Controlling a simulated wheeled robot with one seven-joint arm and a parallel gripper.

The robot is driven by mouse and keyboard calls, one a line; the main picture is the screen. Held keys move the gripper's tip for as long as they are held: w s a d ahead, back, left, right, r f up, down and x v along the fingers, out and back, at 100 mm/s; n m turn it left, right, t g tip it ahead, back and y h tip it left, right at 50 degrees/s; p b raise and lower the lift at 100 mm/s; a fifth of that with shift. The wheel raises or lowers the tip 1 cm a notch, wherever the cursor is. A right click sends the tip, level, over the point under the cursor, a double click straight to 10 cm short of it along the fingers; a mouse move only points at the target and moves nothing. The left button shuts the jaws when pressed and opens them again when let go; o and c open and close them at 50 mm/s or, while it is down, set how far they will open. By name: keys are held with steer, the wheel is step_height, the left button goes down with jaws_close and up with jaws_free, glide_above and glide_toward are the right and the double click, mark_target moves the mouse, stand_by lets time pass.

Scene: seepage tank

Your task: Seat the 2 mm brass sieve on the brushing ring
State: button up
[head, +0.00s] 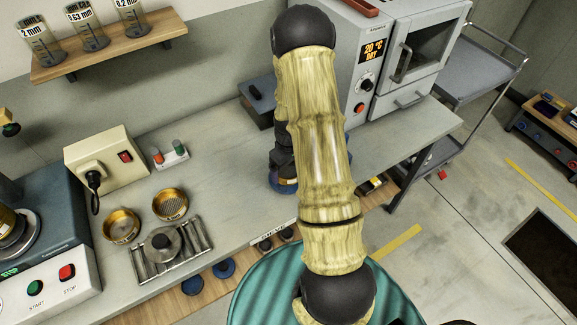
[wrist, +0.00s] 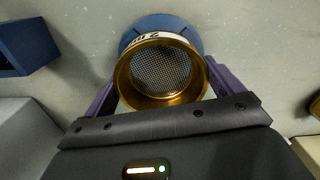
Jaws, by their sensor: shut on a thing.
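The 2 mm brass sieve (wrist: 161,98) is held between the purple fingers of my gripper (wrist: 162,85) in the wrist view. Its mesh and part of a white label show. The blue brushing ring (wrist: 160,22) shows behind the sieve, its far rim reaching past the sieve's edge. I cannot tell whether the sieve touches the ring or hangs just above it. In the head view the ring (head: 275,186) shows as a blue edge on the bench below my gripper. My arm hides most of the sieve and ring there.
Two other brass sieves (head: 170,204) stand on the bench left, by a metal rack (head: 200,232) with a round weight. A grey-blue box (head: 258,103) stands behind my gripper, near the oven (head: 400,60). The bench between the sieves and my gripper is clear.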

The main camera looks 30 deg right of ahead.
steer(key=shift+f+b, duration=0.5)
steer(key=shift+f, duration=0.3)
steer(key=o, duration=0.7)
steer(key=shift+o, duration=0.2)
steer(key=shift+r, duration=0.1)
step_height(320, 180, up, 17)
steer(key=b, duration=0.2)
steer(key=shift+r, duration=0.15)
steer(key=s+a+r+m+t, duration=0.2)
steer(key=s+a, duration=1)
steer(key=a, duration=0.1)
steer(key=shift+a+m+t, duration=0.3)
steer(key=shift+a, duration=0.05)
